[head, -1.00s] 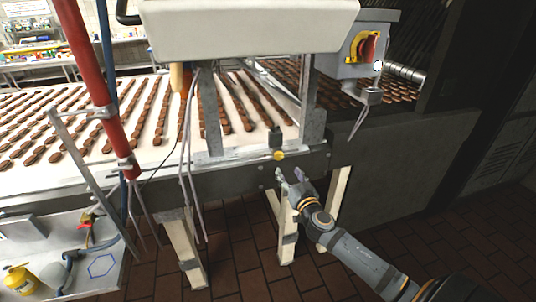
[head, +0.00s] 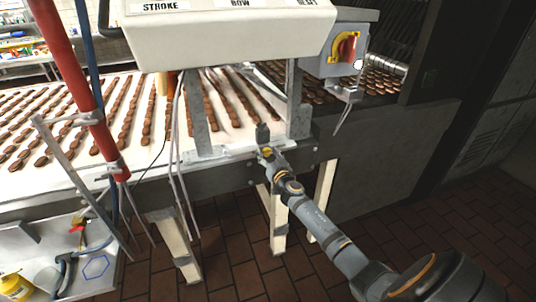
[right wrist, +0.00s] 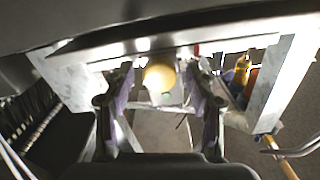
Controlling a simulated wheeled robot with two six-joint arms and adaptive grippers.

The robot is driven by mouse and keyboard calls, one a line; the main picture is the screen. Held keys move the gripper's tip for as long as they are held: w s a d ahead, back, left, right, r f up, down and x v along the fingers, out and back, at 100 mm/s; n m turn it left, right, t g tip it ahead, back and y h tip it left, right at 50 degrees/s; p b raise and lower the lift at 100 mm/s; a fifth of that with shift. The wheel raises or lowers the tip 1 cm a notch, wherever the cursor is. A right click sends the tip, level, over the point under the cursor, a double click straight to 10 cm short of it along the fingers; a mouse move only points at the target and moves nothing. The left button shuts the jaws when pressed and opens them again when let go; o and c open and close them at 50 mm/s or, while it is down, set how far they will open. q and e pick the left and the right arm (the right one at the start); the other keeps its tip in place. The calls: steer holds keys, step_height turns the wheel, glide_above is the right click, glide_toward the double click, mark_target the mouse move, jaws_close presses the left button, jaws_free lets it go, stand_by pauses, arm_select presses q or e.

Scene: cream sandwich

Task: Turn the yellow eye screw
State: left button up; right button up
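The yellow eye screw (head: 267,150) sits on the near side rail of the conveyor, just below a small dark block. In the right wrist view it shows as a round yellow knob (right wrist: 159,77) between and beyond the two fingers. My right gripper (head: 274,161) is right at the screw and hides part of it in the head view. In the right wrist view the right gripper (right wrist: 161,88) is open, one finger on each side of the knob, with gaps visible. I cannot tell how deep the fingers reach around it. My left gripper is not in view.
The conveyor (head: 118,158) carries rows of brown biscuits behind the rail. A white machine housing (head: 225,38) overhangs above. A red pole (head: 75,90) and a side tray (head: 60,262) stand at left. A grey box with a red switch (head: 346,47) is at the upper right.

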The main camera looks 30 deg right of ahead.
steer(key=c, duration=1.1)
steer(key=n+b, duration=0.1)
steer(key=n, duration=0.4)
steer(key=shift+f+n, duration=0.1)
steer(key=shift+n, duration=0.2)
steer(key=n, duration=1.1)
steer(key=shift+a, duration=0.1)
steer(key=n, duration=0.4)
steer(key=shift+n+p, duration=0.35)
steer(key=shift+n, duration=0.35)
